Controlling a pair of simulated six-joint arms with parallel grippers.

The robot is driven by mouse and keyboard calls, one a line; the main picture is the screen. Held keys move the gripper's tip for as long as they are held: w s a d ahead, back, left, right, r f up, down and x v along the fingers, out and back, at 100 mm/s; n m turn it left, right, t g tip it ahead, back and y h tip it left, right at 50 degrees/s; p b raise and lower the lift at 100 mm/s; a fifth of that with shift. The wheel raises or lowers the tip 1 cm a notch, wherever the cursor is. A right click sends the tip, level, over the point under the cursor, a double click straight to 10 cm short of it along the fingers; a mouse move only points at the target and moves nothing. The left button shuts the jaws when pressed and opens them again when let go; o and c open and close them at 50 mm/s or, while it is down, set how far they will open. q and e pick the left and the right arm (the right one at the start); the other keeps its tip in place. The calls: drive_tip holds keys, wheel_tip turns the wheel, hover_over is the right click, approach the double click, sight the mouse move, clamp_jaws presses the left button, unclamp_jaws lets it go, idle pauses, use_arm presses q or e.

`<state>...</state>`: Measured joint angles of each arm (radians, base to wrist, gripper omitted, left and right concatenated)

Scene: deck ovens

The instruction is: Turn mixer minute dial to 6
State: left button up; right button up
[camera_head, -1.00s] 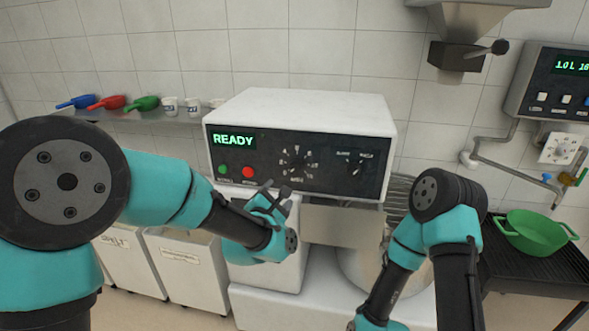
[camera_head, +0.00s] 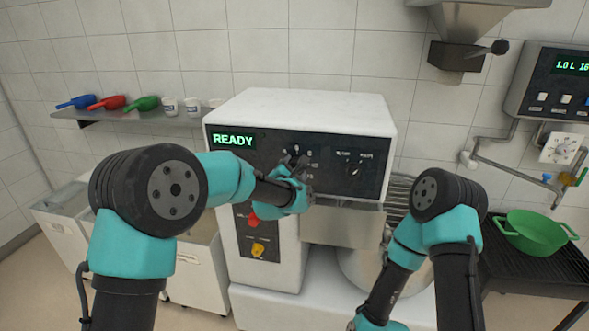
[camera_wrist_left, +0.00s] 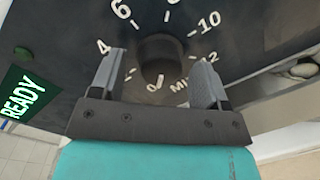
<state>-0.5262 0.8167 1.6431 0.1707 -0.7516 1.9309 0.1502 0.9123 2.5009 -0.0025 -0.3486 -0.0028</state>
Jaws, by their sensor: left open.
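The minute dial is a dark round knob (camera_wrist_left: 160,55) on the mixer's black panel (camera_head: 335,165). White numbers ring it in the left wrist view, with 4 and 6 at the left, 10 and 12 at the right and 0 below. A small white mark shows at the knob's lower edge, near the 0. My left gripper (camera_head: 298,160) is at the dial in the head view and hides part of it. In the left wrist view its open fingers (camera_wrist_left: 157,78) stand on either side of the knob, with gaps visible. My right arm shows, but its gripper is out of view.
A green READY display (camera_head: 233,140) is left of the dial. A second knob (camera_head: 354,171) sits to its right. A green bowl (camera_head: 535,232) stands on the right rack.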

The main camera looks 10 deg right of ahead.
use_arm(q)
drive_tip(key=shift+w+d, duration=0.2)
drive_tip(key=shift+w, duration=0.25)
drive_tip(key=c, duration=0.8)
